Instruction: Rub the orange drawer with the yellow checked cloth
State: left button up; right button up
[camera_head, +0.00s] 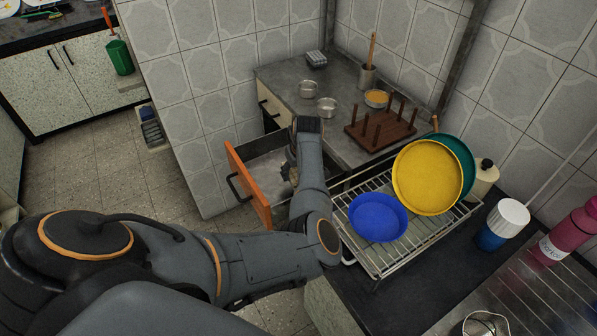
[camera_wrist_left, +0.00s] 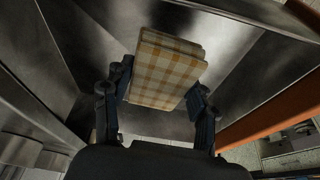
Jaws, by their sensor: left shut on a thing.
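The orange drawer (camera_head: 246,184) is pulled open below the grey counter; its front is orange with a dark handle, and its inside is bare grey metal. In the left wrist view its orange edge (camera_wrist_left: 272,119) runs along the right. The yellow checked cloth (camera_wrist_left: 168,62) is a folded pad of yellow, white and brown squares. My left gripper (camera_wrist_left: 160,96) is shut on it, one finger on each side. In the head view this gripper (camera_head: 290,172) is over the open drawer, largely behind my arm, which hides the cloth. I cannot tell whether the cloth touches the drawer. My right gripper is not in view.
A wire rack (camera_head: 417,242) with a blue bowl (camera_head: 378,217) and a yellow plate (camera_head: 427,177) stands right of my arm. A wooden peg rack (camera_head: 380,129) and steel tumblers (camera_head: 308,89) are on the counter.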

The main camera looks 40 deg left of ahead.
pick_arm(q)
jog(key=shift+r+p, duration=0.9)
jog(key=shift+r, duration=0.3)
